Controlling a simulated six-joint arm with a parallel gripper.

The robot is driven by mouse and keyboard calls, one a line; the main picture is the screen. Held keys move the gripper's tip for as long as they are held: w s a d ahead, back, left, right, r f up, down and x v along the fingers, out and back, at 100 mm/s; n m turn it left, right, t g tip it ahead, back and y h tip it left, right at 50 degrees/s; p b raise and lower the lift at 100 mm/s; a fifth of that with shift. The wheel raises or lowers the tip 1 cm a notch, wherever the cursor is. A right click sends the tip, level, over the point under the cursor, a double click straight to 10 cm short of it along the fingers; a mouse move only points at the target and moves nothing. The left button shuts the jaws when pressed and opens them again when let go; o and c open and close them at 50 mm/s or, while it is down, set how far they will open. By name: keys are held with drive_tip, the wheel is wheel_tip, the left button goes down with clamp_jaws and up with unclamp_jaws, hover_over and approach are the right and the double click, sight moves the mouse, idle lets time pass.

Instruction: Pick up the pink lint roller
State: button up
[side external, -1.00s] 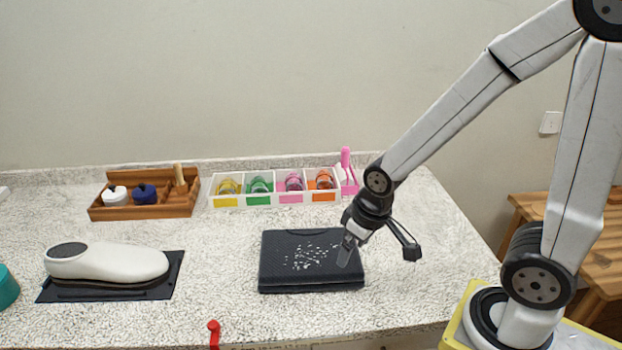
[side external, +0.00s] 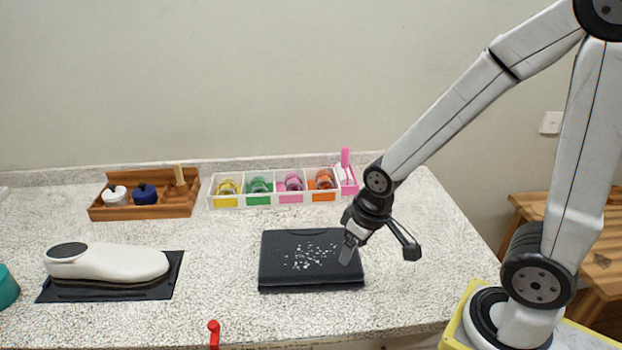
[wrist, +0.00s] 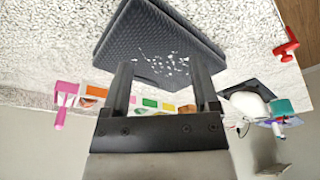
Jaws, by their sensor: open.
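The pink lint roller (side external: 345,158) stands with its handle up in a pink holder (side external: 350,189) at the right end of the white tray, at the back of the counter. It also shows at the left of the wrist view (wrist: 61,115). My gripper (side external: 347,256) is over the right part of a dark folded towel (side external: 275,270) with white specks, in front of the lint roller and apart from it. In the wrist view my gripper (wrist: 163,75) shows two spread fingers with nothing between them but the towel beyond.
A white tray (side external: 213,203) holds several jars with coloured labels. A wooden caddy (side external: 150,211) with two pots stands further left. A white shoe form (side external: 115,263) lies on a dark mat at the left. The counter right of the towel is bare.

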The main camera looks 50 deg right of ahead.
drive_tip(key=w+d+r+m, duration=0.2)
drive_tip(key=w+d+m, duration=0.4)
drive_tip(key=w+m, duration=0.4)
drive_tip(key=m+t, duration=0.2)
drive_tip(key=m, duration=2.2)
approach(347, 147)
drive_tip(key=x, duration=0.5)
drive_tip(key=shift+y, duration=0.4)
drive_tip(key=shift+x, duration=3.9)
drive_tip(key=shift+s, duration=0.1)
drive_tip(key=shift+c, duration=0.3)
clamp_jaws()
